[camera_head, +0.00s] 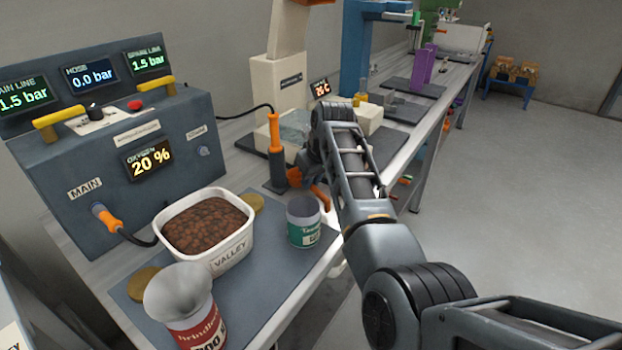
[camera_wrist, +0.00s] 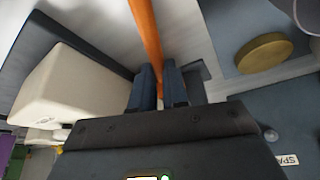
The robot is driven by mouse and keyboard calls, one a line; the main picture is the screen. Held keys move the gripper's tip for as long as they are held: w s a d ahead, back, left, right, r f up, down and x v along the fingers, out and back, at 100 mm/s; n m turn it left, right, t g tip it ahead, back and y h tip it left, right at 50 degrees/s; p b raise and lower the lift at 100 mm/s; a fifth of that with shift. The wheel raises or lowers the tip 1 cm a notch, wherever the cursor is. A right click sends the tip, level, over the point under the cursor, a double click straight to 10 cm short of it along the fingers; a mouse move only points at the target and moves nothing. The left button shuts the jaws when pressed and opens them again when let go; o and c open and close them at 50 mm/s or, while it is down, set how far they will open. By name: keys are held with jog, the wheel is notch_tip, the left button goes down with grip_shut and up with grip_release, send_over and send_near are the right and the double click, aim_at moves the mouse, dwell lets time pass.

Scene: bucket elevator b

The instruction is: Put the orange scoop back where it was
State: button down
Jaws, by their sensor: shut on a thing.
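The orange scoop shows as a long orange handle (camera_wrist: 146,35) in the wrist view, running up out of frame from between my fingers. My gripper (camera_wrist: 160,82) is shut on this handle; the scoop's far end is out of view there. In the head view, an orange piece (camera_head: 320,192) shows low beside my gripper (camera_head: 308,172), over the bench near its front edge, and seems to be the scoop. My arm hides most of the gripper and part of the scoop there. I cannot tell whether the scoop touches the bench.
Left of my gripper stands an upright orange-handled piece (camera_head: 276,135) with a cable. A white tub (camera_head: 240,248) of brown pieces, a green-labelled can (camera_head: 303,225) and a red-labelled can (camera_head: 190,315) stand nearer. The control box (camera_head: 110,200) is behind. A cream block (camera_wrist: 60,85) lies beside my fingers.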

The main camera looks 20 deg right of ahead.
jog(key=shift+f, duration=0.2)
jog(key=c, duration=1.1)
grip_release()
jog(key=shift+c, duration=0.2)
jog(key=shift+r, duration=0.15)
jog(key=shift+r, duration=0.25)
jog(key=a+v, duration=0.1)
jog(key=v, duration=1)
jog(key=shift+s+d+r, duration=0.25)
jog(key=shift+d, duration=0.25)
